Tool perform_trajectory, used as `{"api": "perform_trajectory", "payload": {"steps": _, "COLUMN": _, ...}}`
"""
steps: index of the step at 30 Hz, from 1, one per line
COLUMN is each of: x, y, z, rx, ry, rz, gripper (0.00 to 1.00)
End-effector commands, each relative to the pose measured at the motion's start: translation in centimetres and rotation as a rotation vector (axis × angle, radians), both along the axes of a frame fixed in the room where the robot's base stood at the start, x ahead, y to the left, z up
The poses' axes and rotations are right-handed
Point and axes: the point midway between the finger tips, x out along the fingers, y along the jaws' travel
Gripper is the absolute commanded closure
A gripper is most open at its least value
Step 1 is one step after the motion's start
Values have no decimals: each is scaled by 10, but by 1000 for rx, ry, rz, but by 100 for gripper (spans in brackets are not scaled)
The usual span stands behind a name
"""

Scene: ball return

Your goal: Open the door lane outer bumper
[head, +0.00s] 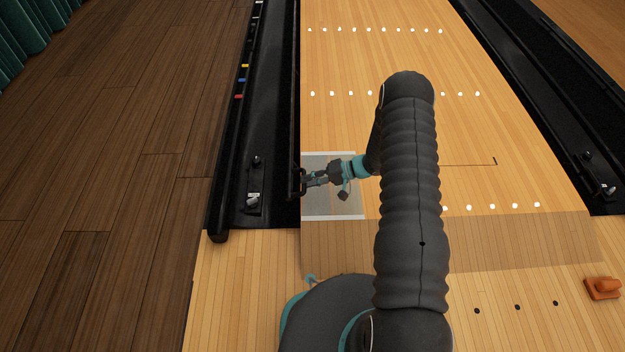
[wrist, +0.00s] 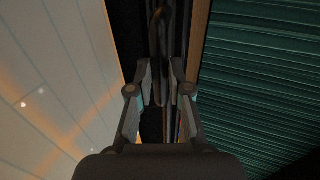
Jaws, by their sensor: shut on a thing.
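The lane's left bumper (head: 297,110) is a thin black rail running along the lane's left edge, beside the dark gutter. Its near end has a dark loop-like handle (head: 297,184). My gripper (head: 304,180) reaches left from the arm to this near end, low over the lane edge. In the wrist view, my gripper's fingers (wrist: 161,78) are closed in around a dark curved bar (wrist: 158,30), the handle. The exact contact at the fingertips is dark and hard to make out.
A black gutter unit (head: 268,130) with small fittings lies left of the lane, then dark wood floor (head: 110,170). A grey-white translucent patch (head: 335,207) lies under my gripper. Another gutter (head: 545,95) is at right. An orange object (head: 603,288) sits at lower right.

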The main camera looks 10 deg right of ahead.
Motion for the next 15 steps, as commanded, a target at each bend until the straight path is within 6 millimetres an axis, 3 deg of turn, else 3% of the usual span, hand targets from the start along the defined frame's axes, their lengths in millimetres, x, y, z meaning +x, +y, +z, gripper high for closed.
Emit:
{"api": "perform_trajectory", "payload": {"steps": 4, "x": -4, "y": 0, "z": -3, "rx": -1, "ry": 7, "rz": 6, "gripper": 100}}
{"api": "perform_trajectory", "payload": {"steps": 5, "x": -4, "y": 0, "z": -3, "rx": -1, "ry": 8, "rz": 5, "gripper": 74}}
{"api": "perform_trajectory", "payload": {"steps": 7, "x": -3, "y": 0, "z": -3, "rx": -1, "ry": 6, "rz": 4, "gripper": 57}}
{"api": "perform_trajectory", "payload": {"steps": 15, "x": -2, "y": -2, "z": -1, "rx": -1, "ry": 4, "rz": -2, "gripper": 57}}
